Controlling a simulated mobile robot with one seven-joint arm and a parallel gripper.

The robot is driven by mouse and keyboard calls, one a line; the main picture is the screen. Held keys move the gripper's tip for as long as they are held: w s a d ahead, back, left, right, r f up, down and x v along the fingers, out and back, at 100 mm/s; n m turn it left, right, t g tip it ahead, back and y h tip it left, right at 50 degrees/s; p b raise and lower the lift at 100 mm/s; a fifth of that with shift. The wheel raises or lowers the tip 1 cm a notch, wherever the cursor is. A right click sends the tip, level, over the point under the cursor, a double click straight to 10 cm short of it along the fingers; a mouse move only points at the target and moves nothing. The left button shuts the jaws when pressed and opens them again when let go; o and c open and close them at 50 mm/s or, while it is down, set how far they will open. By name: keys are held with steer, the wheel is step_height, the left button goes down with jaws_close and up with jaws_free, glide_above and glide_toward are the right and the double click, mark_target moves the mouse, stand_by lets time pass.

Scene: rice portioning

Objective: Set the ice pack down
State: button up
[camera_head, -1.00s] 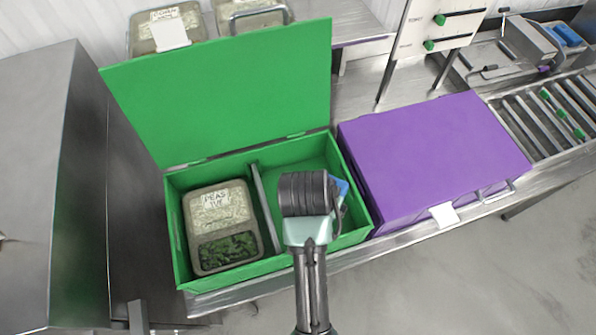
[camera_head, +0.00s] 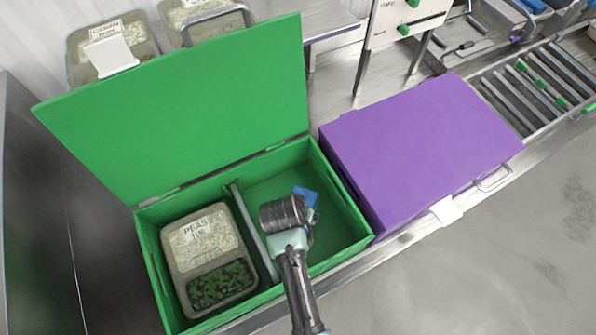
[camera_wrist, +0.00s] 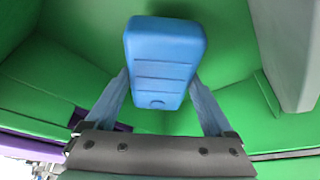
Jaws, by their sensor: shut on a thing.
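The blue ice pack (camera_wrist: 163,62) is between the two fingers of my gripper (camera_wrist: 160,95) in the wrist view. My gripper (camera_head: 304,198) is shut on it, inside or just over the right compartment of the open green box (camera_head: 343,195). In the head view only a corner of the ice pack (camera_head: 309,196) shows past my wrist. Green floor and walls surround the pack in the wrist view. I cannot tell whether the pack touches the floor.
A grey divider (camera_head: 250,226) splits the green box. A tray labelled PEAS (camera_head: 205,236) fills the left compartment. The green lid (camera_head: 185,110) stands open behind. A closed purple box (camera_head: 420,150) stands close on the right. The right compartment around my gripper looks otherwise empty.

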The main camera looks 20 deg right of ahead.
steer(key=shift+w+f, duration=0.15)
steer(key=shift+f, duration=0.85)
steer(key=shift+f, duration=0.1)
steer(key=o, duration=1.5)
steer(key=shift+c, duration=0.2)
